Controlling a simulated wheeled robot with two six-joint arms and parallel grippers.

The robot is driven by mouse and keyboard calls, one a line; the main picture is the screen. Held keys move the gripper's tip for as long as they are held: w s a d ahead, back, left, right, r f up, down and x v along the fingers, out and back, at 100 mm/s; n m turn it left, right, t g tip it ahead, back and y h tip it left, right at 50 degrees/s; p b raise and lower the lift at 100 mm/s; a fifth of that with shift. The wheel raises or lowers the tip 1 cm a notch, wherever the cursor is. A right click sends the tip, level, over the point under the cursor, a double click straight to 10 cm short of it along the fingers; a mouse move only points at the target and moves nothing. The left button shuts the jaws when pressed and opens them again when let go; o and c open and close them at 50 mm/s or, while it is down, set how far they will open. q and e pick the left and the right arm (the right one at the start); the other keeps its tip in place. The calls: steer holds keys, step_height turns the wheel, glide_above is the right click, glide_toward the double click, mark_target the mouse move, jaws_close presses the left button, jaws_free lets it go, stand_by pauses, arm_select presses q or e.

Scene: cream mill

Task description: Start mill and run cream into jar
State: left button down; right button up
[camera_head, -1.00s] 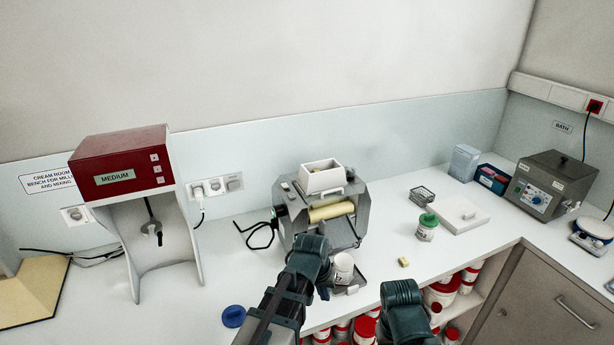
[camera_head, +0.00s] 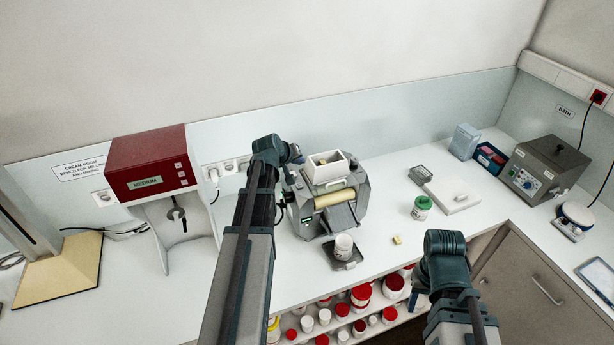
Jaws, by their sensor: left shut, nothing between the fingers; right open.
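The grey mill (camera_head: 352,217) stands on the bench with cream-coloured rollers (camera_head: 334,199) and a white hopper (camera_head: 325,170) on top. A white jar (camera_head: 344,246) stands upright on a small tray (camera_head: 345,262) at the mill's front. My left gripper (camera_head: 297,155) is shut and empty at the mill's upper left side, close to the hopper; I cannot tell whether it touches the mill. My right gripper (camera_head: 418,297) is open and empty, low in front of the bench's front edge, apart from the jar; its fingers are partly hidden.
A red and white mixer (camera_head: 150,165) stands left. Shelves below hold red-lidded jars (camera_head: 361,294).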

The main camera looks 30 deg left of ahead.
mark_target(298, 187)
arm_select(q)
steer(key=shift+w+a+r, duration=0.15)
steer(key=shift+a+r, duration=0.1)
steer(key=shift+a, duration=0.05)
steer(key=shift+f, duration=0.15)
step_height(298, 187, down, 8)
steer(key=b, duration=0.9)
steer(key=shift+f, duration=0.25)
steer(key=shift+f, duration=0.1)
stand_by(1.4)
steer(key=shift+f+b, duration=0.3)
steer(key=shift+b, duration=0.05)
steer(key=shift+f+b, duration=0.35)
steer(key=shift+f, duration=0.05)
stand_by(0.5)
steer(key=shift+r, duration=0.15)
steer(key=shift+r+p, duration=0.7)
steer(key=shift+p, duration=0.1)
